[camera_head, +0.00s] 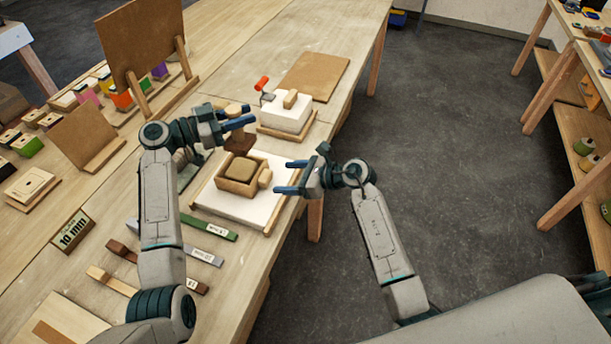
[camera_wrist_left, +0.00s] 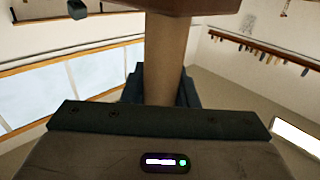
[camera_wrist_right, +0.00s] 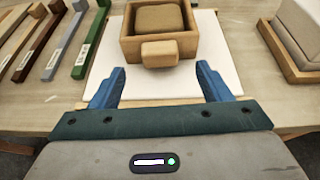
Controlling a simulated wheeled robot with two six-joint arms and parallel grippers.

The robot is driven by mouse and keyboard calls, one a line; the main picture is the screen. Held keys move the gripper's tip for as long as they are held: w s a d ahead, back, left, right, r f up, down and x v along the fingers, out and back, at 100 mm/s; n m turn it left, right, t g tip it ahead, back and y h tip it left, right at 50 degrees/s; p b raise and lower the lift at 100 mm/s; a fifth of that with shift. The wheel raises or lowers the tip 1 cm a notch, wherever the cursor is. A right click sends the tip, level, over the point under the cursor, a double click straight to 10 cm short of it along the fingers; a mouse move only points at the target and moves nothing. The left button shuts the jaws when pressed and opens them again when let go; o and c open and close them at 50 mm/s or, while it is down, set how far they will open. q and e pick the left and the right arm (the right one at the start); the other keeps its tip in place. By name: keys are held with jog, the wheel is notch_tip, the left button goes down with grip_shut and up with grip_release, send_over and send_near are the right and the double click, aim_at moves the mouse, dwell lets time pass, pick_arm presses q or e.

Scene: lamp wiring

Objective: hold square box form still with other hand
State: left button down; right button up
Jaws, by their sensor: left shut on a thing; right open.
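The square box form (camera_head: 224,185) is an open wooden frame on a white board (camera_head: 218,203), with a tan block or filling (camera_head: 240,169) inside. A small rounded wooden tab (camera_head: 265,178) sticks out of its side towards my right gripper (camera_head: 290,178). My right gripper is open and empty, just short of the tab. In the right wrist view the box form (camera_wrist_right: 187,46) and tab (camera_wrist_right: 160,54) lie ahead, between and beyond the fingertips. My left gripper (camera_head: 238,120) is shut on the pale handle (camera_wrist_left: 163,60) of a tool with a dark brown block (camera_head: 240,141), behind the box form.
A white block with a wooden piece (camera_head: 287,110) and a red-handled tool (camera_head: 262,84) stand behind. Labelled bars (camera_head: 208,228) lie at front left. Upright brown boards (camera_head: 143,45) stand at the left. The table edge runs close beneath my right gripper.

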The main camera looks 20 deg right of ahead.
aim_at(270, 177)
jog(key=shift+x, duration=2.5)
jog(key=c, duration=1.2)
jog(key=shift+c, duration=0.2)
jog(key=o, duration=0.6)
jog(key=c, duration=0.5)
